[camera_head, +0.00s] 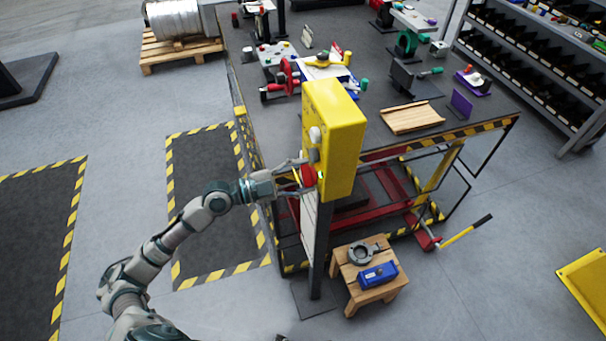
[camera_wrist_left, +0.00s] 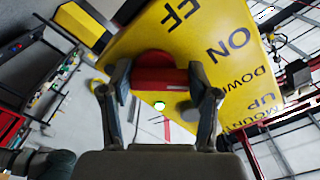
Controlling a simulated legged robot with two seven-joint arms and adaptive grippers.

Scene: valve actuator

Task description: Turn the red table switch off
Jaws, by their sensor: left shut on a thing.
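The red switch (camera_head: 309,176) is on the left side of a tall yellow control box (camera_head: 340,125), which stands on a dark post. My left gripper (camera_head: 297,177) reaches it from the left. In the left wrist view, the fingers of my left gripper (camera_wrist_left: 160,95) are on either side of the red switch (camera_wrist_left: 155,72) and shut on it. The yellow panel (camera_wrist_left: 205,75) shows the words ON, DOWN and UP, and a partly hidden word ending in FF. My right gripper is not in view.
A dark worktable (camera_head: 455,105) with tools and fixtures stands behind the box. A wooden stool (camera_head: 350,291) with a blue box (camera_head: 378,275) stands at the lower right of the post.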

